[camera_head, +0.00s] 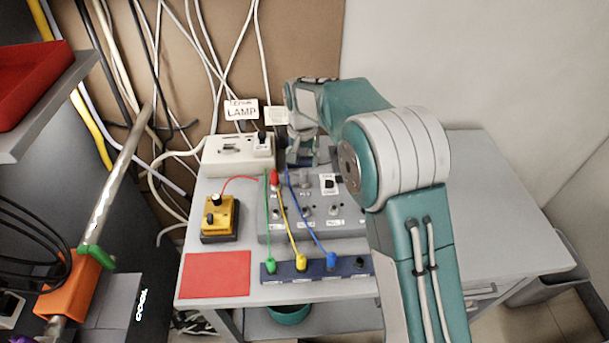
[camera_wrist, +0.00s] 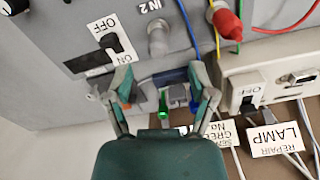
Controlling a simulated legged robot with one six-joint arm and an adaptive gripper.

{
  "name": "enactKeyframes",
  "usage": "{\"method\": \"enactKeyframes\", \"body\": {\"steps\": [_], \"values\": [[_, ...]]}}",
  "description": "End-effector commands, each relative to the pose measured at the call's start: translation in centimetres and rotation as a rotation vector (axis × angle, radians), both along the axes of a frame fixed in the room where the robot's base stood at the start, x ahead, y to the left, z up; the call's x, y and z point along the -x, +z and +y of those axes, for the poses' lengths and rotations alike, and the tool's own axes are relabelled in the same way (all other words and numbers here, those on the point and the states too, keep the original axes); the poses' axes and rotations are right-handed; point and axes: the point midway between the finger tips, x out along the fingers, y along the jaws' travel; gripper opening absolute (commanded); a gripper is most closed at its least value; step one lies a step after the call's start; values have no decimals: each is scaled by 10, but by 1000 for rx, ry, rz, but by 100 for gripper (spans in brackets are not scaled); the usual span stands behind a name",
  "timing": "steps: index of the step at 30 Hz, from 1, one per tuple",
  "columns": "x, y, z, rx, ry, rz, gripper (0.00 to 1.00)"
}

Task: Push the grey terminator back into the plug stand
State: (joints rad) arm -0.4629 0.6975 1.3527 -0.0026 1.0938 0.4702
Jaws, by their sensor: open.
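The plug stand looks to be the dark blue bar (camera_head: 285,273) along the table's front edge. Green, yellow and blue plugs and a dark knob stand along it. I cannot clearly pick out the grey terminator; a small grey piece (camera_wrist: 178,97) shows between my fingers in the wrist view, beside a green piece (camera_wrist: 163,103). My gripper (camera_head: 303,157) is behind the grey control box (camera_head: 347,217), far from the bar. In the wrist view my gripper (camera_wrist: 166,103) has its fingers spread, with no visible grip on anything. My arm hides part of the box's right side.
A white switch unit (camera_head: 225,157) with a LAMP label stands left of my gripper, with cables hanging behind. A yellow box (camera_head: 219,217) and a red mat (camera_head: 215,274) lie at the left. Green, yellow and blue cables cross the control box. The table's right is clear.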

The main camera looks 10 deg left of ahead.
Motion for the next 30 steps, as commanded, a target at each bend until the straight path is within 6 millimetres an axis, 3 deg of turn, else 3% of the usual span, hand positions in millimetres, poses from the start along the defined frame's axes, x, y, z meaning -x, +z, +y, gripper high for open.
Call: {"method": "enactKeyframes", "body": {"steps": [8,18,25,30], "values": [[-1,-21,-6,-6,-1,0,72],[-4,-68,4,-2,-2,0,72],[-4,-69,2,-4,-2,-2,72],[-4,-69,1,-6,-2,-2,0]]}}
